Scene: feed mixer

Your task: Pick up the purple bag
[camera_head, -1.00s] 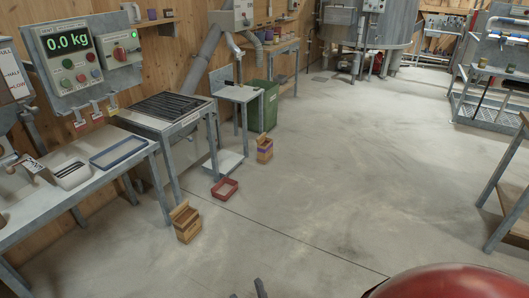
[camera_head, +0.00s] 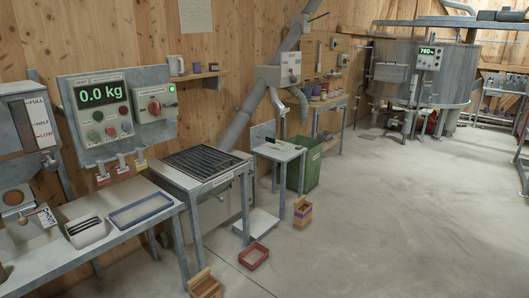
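A tan open-topped bag or box with a purple band (camera_head: 302,213) stands upright on the floor, beside the green bin and right of the small stand. It is the likeliest match for the purple bag, but I cannot tell for sure that it is a bag. A similar tan one (camera_head: 205,285) stands at the bottom edge, partly cut off. Neither of my grippers is in view.
A low red tray (camera_head: 254,256) lies on the floor between them. A grated table (camera_head: 200,165), a small stand (camera_head: 277,150) and a green bin (camera_head: 302,172) line the wall. A control panel (camera_head: 103,111) reads 0.0 kg. Open floor (camera_head: 400,210) lies to the right.

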